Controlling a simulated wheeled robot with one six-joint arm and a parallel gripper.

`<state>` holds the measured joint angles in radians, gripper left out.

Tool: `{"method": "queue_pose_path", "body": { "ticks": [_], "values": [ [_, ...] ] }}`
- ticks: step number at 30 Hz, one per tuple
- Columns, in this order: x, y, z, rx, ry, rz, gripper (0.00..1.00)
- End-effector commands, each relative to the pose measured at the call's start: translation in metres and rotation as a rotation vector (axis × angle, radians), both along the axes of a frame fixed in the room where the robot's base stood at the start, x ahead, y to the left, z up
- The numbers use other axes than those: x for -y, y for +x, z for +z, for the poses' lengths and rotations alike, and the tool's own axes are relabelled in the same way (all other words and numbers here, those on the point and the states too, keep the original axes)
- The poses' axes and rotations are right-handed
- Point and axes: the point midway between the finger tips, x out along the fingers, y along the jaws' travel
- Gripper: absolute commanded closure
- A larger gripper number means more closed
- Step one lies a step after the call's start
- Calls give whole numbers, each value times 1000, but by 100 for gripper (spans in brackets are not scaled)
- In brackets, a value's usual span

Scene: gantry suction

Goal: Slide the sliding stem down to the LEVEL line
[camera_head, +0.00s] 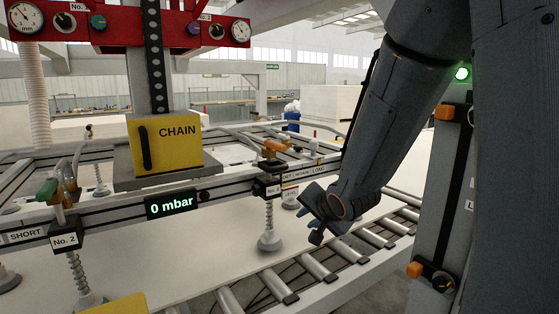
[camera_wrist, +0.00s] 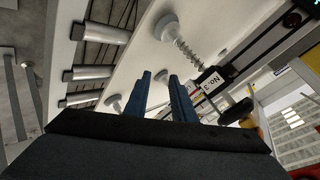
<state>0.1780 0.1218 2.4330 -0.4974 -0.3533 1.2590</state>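A stem with a spring and a grey suction cup (camera_head: 269,241) hangs below the No. 3 block (camera_head: 267,189) on the gantry rail. An orange handle (camera_head: 275,147) tops this station. A small label beside the block appears to read LEVEL (camera_head: 290,192); its line is too small to make out. In the wrist view the No. 3 block (camera_wrist: 212,80) and the spring stem (camera_wrist: 187,46) lie to the right of my fingers. My gripper (camera_head: 316,222) is right of the stem, apart from it. Its blue fingers (camera_wrist: 159,76) stand apart with nothing visible between them.
A white panel (camera_head: 190,250) lies under the cups, beside a roller conveyor (camera_head: 318,268). The No. 2 station (camera_head: 65,240) with a green handle stands at left. A yellow CHAIN box (camera_head: 168,142) and a 0 mbar display (camera_head: 171,204) are on the gantry. An orange-knobbed post (camera_head: 430,240) stands right.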

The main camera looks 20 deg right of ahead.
Motion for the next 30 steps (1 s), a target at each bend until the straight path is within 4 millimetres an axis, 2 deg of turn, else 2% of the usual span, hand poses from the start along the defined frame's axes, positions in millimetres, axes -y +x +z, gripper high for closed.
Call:
{"method": "queue_pose_path", "body": {
  "ticks": [1, 6, 9, 12, 17, 30],
  "values": [
    [1, 12, 23, 67, 84, -22, 77],
    [-11, 38, 82, 239, 389, -38, 77],
    [-18, 43, 104, 284, 524, -27, 77],
    [-23, 45, 118, 305, 610, -15, 77],
    [-28, 52, 122, 313, 655, -6, 77],
    [-46, 108, 108, 312, 652, -8, 77]
  ]
}}
